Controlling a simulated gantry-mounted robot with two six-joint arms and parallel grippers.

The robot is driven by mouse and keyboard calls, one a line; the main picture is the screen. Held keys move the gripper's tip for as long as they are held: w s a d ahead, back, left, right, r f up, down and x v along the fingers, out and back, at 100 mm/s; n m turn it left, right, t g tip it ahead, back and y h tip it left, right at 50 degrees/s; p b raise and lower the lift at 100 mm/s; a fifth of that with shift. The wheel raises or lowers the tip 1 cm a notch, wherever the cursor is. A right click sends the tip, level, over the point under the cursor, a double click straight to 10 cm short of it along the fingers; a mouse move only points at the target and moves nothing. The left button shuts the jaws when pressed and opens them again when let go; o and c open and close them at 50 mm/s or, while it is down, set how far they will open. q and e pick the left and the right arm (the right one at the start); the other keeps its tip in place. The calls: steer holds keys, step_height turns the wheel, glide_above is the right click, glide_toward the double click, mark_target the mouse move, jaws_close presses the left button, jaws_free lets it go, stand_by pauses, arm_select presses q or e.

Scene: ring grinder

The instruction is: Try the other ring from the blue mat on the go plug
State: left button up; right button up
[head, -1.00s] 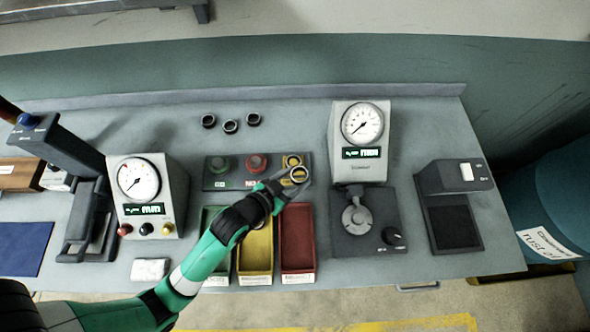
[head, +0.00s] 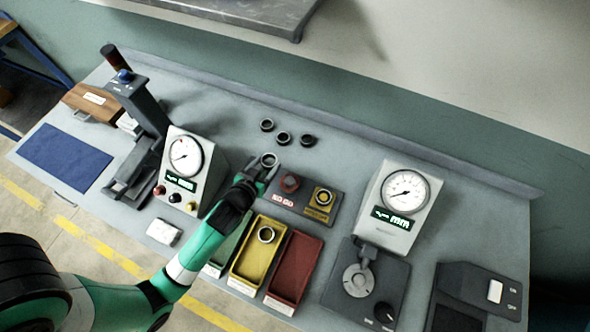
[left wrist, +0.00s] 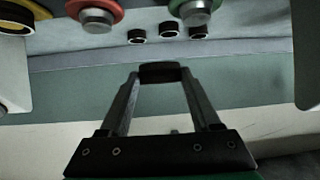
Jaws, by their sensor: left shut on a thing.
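My left gripper (head: 263,172) is shut on a small metal ring (head: 269,159) and holds it at the plug board. The held ring shows as a dark band between the fingertips in the left wrist view (left wrist: 160,73). The green plug (left wrist: 195,10) shows in the left wrist view, apart from the ring; in the head view my gripper hides it. The red plug (head: 290,183) is bare, and a ring sits around the yellow plug (head: 322,197). The blue mat (head: 66,158) at the left is empty. My right gripper is not in view.
Three dark rings (head: 283,138) stand behind the board. The green (head: 232,243), yellow (head: 243,268) and red (head: 296,266) trays lie in front; the yellow one holds a ring (head: 266,234). Dial gauges stand left (head: 190,165) and right (head: 399,200).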

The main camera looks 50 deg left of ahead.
arm_select(q)
steer(key=shift+n+g+y, duration=0.4)
steer(key=shift+n+y, duration=0.3)
steer(key=s+a, duration=0.2)
steer(key=a, duration=0.1)
steer(key=shift+s+a+r+p, duration=0.15)
steer(key=shift+s+r+p, duration=0.1)
steer(key=shift+r+p, duration=0.15)
steer(key=shift+s+a+f, duration=0.1)
steer(key=shift+s+a, duration=0.15)
steer(key=shift+f+b, duration=3.15)
steer(key=shift+f, duration=0.2)
steer(key=o, duration=1.5)
steer(key=shift+o, duration=0.2)
steer(key=p+v, duration=0.1)
steer(key=v, duration=1)
steer(key=shift+d+r, duration=0.2)
steer(key=shift+d, duration=0.05)
